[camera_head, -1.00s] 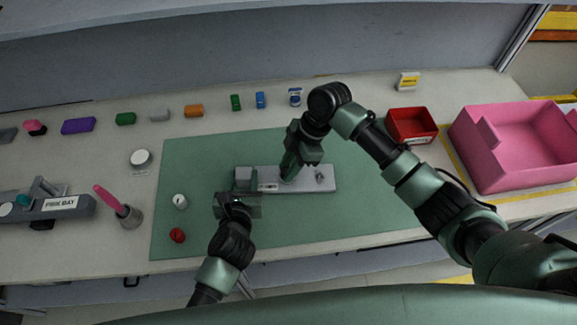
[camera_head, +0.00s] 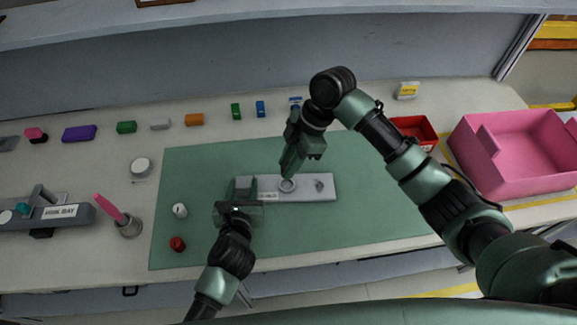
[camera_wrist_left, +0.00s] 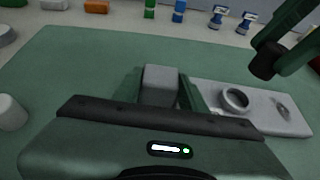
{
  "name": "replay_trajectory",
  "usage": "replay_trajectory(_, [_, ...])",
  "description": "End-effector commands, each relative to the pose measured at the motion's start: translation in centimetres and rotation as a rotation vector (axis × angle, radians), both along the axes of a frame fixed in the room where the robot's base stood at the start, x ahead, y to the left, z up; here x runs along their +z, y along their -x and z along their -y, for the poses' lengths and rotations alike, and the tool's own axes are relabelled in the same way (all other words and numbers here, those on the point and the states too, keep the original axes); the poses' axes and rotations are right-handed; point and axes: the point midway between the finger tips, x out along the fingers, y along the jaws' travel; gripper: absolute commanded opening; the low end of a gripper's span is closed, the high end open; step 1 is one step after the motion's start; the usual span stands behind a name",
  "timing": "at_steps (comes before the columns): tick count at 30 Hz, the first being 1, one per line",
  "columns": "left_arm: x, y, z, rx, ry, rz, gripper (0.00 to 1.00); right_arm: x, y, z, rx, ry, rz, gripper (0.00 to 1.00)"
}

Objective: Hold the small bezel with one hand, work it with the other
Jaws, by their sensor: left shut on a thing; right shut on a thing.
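The small bezel is a grey plate (camera_head: 308,188) lying on the green mat, with a raised block (camera_wrist_left: 160,84) at its left end. My left gripper (camera_head: 243,189) is shut on this block; the left wrist view shows a finger on either side of it. A raised ring (camera_head: 287,185) stands on the plate, and it also shows in the left wrist view (camera_wrist_left: 235,98). My right gripper (camera_head: 288,170) is above the ring, apart from the plate. It is shut on a dark, round piece (camera_wrist_left: 265,62), whose details are unclear.
The green mat (camera_head: 370,215) is clear on the right. A white piece (camera_head: 180,210) and a red piece (camera_head: 177,244) stand at its left. A red bin (camera_head: 414,128) and a pink bin (camera_head: 515,150) are on the right. Several coloured blocks line the back.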

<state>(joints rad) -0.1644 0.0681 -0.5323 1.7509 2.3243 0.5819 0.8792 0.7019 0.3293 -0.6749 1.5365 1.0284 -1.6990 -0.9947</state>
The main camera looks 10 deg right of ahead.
Motion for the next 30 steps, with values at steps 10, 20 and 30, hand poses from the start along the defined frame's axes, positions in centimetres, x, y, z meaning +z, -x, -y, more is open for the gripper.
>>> replay_trajectory(10, [0.0, 0.0, 0.0, 0.0, 0.0, -0.001, 0.61, 0.2, 0.0, 0.0, 0.0, 0.0, 0.0, 0.0])
replay_trajectory(20, [0.0, 0.0, 0.0, 0.0, 0.0, 0.0, 0.67, 0.2, 0.0, 0.0, 0.0, 0.0, 0.0, 0.0])
replay_trajectory(30, [1.7, 4.4, -0.4, -0.001, 0.001, -0.003, 0.67, 0.1, 0.0, 0.0, 0.0, 0.0, 0.0, 0.0])
